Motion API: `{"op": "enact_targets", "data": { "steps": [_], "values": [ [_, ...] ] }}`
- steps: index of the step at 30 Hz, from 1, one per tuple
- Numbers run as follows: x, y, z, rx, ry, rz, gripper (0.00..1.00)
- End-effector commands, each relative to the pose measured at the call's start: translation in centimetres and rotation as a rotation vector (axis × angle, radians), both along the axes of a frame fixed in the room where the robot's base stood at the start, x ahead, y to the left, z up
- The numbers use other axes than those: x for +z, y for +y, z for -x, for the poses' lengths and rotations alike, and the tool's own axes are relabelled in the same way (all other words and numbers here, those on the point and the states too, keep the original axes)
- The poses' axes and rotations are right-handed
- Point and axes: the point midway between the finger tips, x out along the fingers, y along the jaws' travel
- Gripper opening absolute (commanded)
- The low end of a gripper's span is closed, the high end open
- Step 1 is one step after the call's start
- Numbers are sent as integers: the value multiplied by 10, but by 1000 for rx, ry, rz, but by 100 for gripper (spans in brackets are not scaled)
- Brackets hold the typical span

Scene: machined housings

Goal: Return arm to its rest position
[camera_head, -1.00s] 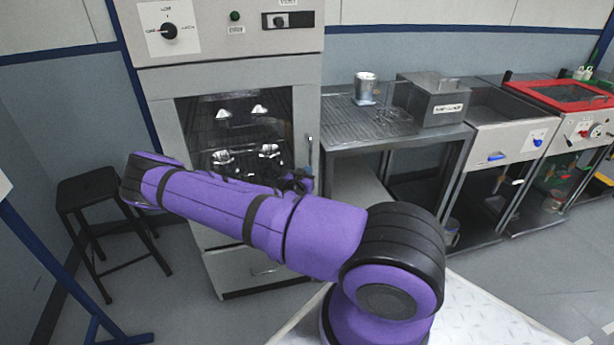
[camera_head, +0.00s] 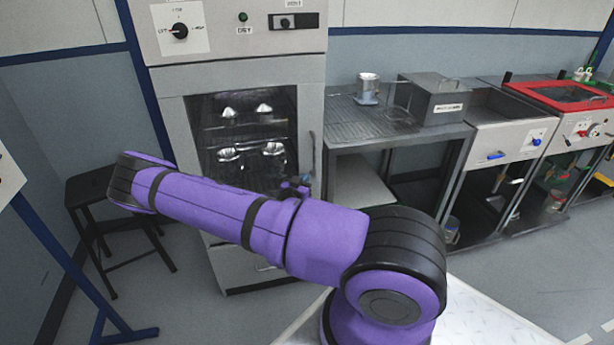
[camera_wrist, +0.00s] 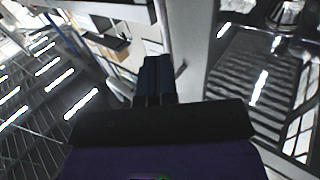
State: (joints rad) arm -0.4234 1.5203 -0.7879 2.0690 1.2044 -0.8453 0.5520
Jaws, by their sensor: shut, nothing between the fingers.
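My gripper (camera_wrist: 155,80) shows in the wrist view with its dark fingers together and nothing between them. In the head view my purple arm reaches across to the left in front of the drying cabinet; the gripper itself cannot be clearly made out there. The cabinet (camera_head: 168,130) has its glass door closed, with several shiny metal housings (camera_head: 272,150) on racks inside. In the wrist view the rack bars (camera_wrist: 235,75) show at the right, beside the gripper and apart from it.
A black stool (camera_head: 95,185) stands at the left near a blue frame (camera_head: 50,250). To the right are a steel bench (camera_head: 345,125) with a metal cup (camera_head: 367,88) and a grey box (camera_head: 436,100), then a sink unit and a red-rimmed tank (camera_head: 560,92). Floor in front is open.

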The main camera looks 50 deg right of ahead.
Motion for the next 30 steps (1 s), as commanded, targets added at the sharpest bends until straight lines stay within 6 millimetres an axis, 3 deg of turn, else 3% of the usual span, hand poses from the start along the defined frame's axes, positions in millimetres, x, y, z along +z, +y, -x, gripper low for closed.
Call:
{"op": "enact_targets", "data": {
  "steps": [6, 12, 24, 30],
  "values": [
    [0, 34, 15, 1, 0, -1, 0],
    [0, 55, 25, 1, 0, -1, 0],
    [0, 61, 27, -2, 0, -7, 0],
    [2, 73, 20, -28, 20, -136, 0]
  ]
}}
